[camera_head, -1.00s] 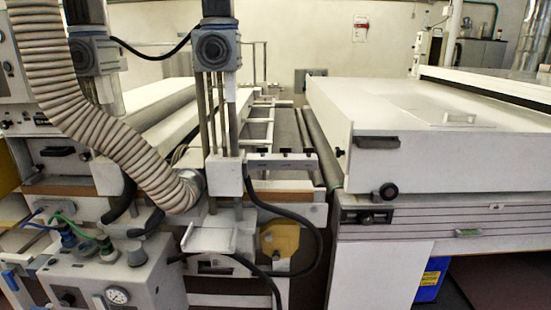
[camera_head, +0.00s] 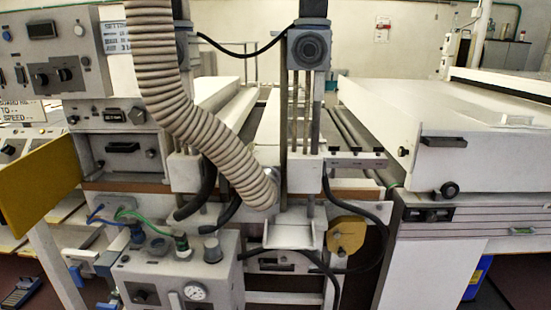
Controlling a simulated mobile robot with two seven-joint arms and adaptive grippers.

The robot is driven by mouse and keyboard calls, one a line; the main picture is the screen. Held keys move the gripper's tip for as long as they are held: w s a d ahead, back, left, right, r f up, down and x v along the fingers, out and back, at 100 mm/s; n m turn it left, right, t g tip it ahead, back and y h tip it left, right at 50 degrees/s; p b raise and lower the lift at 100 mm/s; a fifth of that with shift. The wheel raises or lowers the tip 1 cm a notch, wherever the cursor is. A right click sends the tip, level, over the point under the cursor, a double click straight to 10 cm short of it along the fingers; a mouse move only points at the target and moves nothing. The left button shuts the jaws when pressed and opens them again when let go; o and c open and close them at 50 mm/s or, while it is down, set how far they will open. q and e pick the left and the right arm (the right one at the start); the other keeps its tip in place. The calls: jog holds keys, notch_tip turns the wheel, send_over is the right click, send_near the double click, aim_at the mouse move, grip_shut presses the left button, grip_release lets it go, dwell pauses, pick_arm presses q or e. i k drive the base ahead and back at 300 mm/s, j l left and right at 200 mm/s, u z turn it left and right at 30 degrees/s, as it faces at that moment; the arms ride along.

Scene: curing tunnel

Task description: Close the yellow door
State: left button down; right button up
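The yellow door (camera_head: 38,188) is a flat yellow panel at the left edge of the head view. It stands out at an angle from the left side of the grey machine, so it looks open. Its inner edge meets the machine below the control panel. Neither of my grippers shows in this view.
A grey control box (camera_head: 180,275) with a gauge stands low in front. A ribbed beige hose (camera_head: 180,100) hangs before the machine. A white conveyor cabinet (camera_head: 450,150) fills the right. A blue bin (camera_head: 478,278) sits below it.

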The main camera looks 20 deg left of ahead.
aim_at(31, 185)
jog(key=k+j+u, duration=0.15)
jog(key=j, duration=0.85)
jog(key=j+u, duration=0.15)
jog(key=j, duration=0.8)
jog(key=i+j, duration=0.1)
jog(key=j, duration=0.35)
jog(key=j+u, duration=0.1)
jog(key=j, duration=0.35)
jog(key=i+j, duration=0.2)
jog(key=j, duration=0.2)
jog(key=i+j, duration=0.1)
jog(key=j, duration=0.35)
jog(key=k+u, duration=0.05)
